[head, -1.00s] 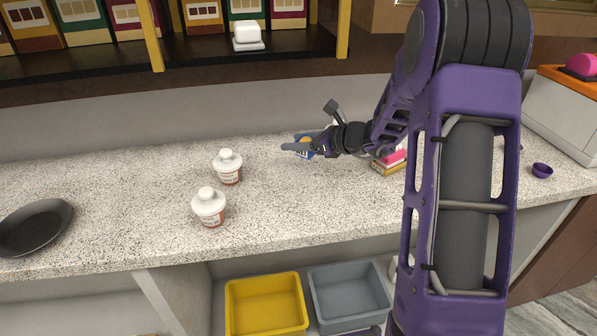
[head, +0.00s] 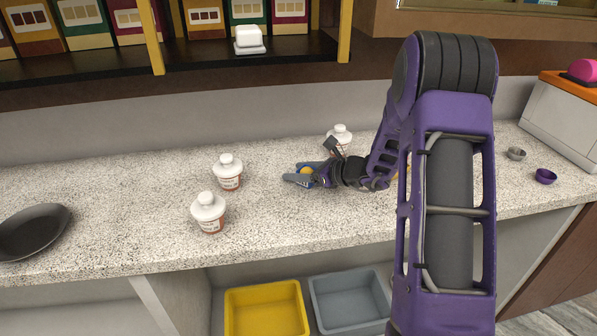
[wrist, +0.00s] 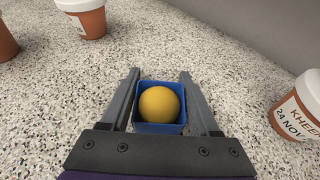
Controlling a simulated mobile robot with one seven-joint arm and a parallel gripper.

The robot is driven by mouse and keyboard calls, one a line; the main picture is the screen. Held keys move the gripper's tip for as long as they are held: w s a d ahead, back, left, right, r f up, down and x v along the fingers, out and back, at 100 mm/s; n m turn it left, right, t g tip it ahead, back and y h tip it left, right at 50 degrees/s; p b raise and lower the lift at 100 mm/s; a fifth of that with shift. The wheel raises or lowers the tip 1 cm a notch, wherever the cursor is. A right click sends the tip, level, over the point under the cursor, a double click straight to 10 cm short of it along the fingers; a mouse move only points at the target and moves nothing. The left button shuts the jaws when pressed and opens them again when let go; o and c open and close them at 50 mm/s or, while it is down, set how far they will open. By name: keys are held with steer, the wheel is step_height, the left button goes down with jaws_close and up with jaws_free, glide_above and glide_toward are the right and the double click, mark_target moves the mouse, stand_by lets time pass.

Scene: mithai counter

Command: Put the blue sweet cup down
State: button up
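The blue sweet cup (wrist: 160,128) is a small square cup with a round yellow sweet (wrist: 159,104) in it. It sits upright between the two grey fingers of my gripper (wrist: 160,90) in the wrist view, and the fingers appear shut on its sides. In the head view my gripper (head: 297,174) is low over the middle of the counter (head: 270,225), with the blue cup mostly hidden by the fingers. I cannot tell whether the cup's base touches the counter.
Two white-lidded jars (head: 228,172) (head: 209,212) stand left of my gripper; another jar (head: 340,135) stands behind it, labelled KHEER in the wrist view (wrist: 302,105). A dark pan (head: 34,232) lies far left. Small grey (head: 516,153) and purple (head: 545,176) bowls are at right.

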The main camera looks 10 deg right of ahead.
steer(key=o, duration=0.3)
steer(key=shift+r, duration=0.1)
steer(key=shift+r+p, duration=0.25)
steer(key=shift+p, duration=0.1)
steer(key=v, duration=1)
steer(key=shift+s+d, duration=0.25)
steer(key=shift+s+d+r, duration=0.2)
steer(key=shift+s+d, duration=0.15)
steer(key=shift+s, duration=0.05)
